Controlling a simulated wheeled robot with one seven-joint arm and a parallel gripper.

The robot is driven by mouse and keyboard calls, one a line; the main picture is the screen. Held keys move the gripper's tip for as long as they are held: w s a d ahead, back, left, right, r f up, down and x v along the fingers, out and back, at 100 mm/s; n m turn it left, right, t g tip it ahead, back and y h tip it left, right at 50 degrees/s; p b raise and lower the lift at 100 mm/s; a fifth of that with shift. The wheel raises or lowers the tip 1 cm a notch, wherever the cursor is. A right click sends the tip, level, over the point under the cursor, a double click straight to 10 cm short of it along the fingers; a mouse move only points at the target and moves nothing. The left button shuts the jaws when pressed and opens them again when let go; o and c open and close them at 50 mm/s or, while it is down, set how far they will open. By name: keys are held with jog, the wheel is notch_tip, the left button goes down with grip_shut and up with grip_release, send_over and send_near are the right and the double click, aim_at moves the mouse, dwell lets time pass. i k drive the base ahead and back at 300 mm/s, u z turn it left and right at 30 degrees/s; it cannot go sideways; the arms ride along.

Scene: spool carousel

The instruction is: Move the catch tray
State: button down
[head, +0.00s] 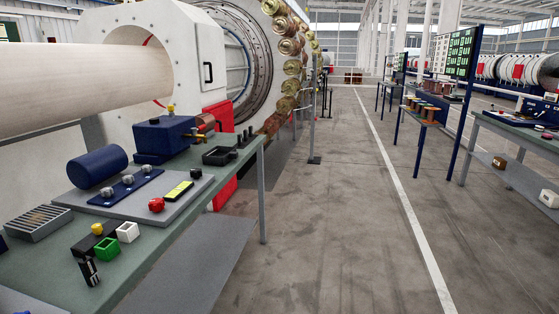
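A small black open tray (216,163), which looks like the catch tray, sits near the far right corner of the green-topped bench (215,205). Its inside looks dark and I cannot tell whether anything lies in it. A dark blue box (163,138) with a brass fitting stands just left of it. Several small black upright pieces stand just right of it. My gripper is not in view.
The large white machine (150,50) rises behind. The floor aisle (325,200) right of the bench is clear.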

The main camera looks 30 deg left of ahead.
aim_at(219, 156)
jog(key=u, duration=0.3)
jog(key=i, duration=1.15)
jog(key=u, duration=1.15)
jog(key=i, duration=1.15)
jog(key=u, duration=0.75)
jog(key=i, duration=0.8)
jog(key=u, duration=0.05)
